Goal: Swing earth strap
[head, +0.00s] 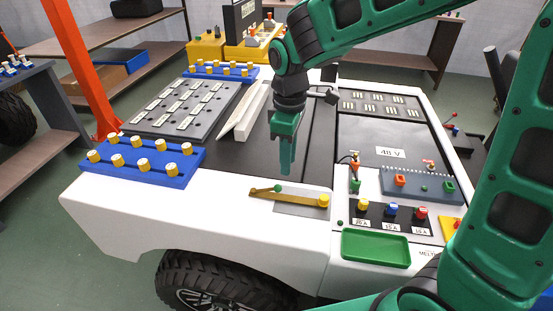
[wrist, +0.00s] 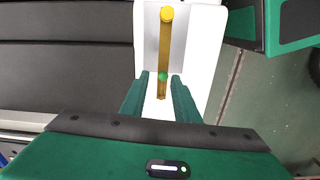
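The earth strap (head: 297,197) is a flat brass bar on the white front edge of the cart. It has a yellow knob (head: 323,201) at its right end and a small green knob (head: 278,188) near its left end. In the wrist view the strap (wrist: 166,45) runs upright, with its green knob (wrist: 162,76) toward my gripper (wrist: 162,98). The two fingers are apart, one on each side of the strap's near end in that view. In the head view my gripper (head: 287,170) points down above the green knob, and nothing shows between its fingers.
An empty green tray (head: 375,248) and yellow, blue and red capped parts (head: 392,211) are to the right. A white angled channel (head: 245,112) lies behind. White cart surface around the strap is clear.

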